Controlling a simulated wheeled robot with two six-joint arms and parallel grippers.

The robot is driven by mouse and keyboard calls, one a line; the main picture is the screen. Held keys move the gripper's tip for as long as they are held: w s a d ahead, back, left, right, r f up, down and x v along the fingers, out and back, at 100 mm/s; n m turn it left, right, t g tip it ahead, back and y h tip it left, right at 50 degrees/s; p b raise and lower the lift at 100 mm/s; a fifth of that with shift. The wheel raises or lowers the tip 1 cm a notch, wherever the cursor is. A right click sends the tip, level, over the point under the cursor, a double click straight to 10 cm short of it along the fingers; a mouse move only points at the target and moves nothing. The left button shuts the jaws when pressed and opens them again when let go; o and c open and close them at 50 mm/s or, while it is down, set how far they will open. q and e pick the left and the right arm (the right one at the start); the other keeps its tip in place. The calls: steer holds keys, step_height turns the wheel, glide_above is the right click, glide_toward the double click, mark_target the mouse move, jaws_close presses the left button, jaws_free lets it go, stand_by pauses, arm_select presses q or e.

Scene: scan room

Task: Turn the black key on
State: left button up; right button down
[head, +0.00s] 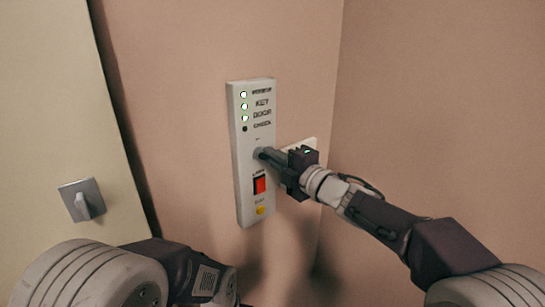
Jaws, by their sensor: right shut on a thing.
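A tall white control panel (240,180) is fixed on the pink wall at the middle of the head view. My right gripper (268,156) reaches in from the right and is shut at the key switch in the middle of the panel. The black key is between its fingers and is mostly hidden by them, so I cannot tell which way it is turned. The upper three indicator lights (244,106) look lit, and the lowest one (245,129), beside CHECK, is dark. My left arm shows at the bottom left, with its gripper out of the picture.
A white plate (310,146) is on the wall behind my right gripper. A cream door (60,120) with a grey handle (84,201) is at the left. A wall corner is at the right.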

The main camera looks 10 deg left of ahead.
steer(key=c, duration=1.6)
jaws_free()
steer(key=shift+o, duration=0.2)
steer(key=shift+s+d, duration=0.1)
steer(key=shift+d, duration=0.05)
steer(key=b+v, duration=0.1)
steer(key=v, duration=0.7)
steer(key=shift+s+d, duration=0.25)
steer(key=shift+d, duration=0.05)
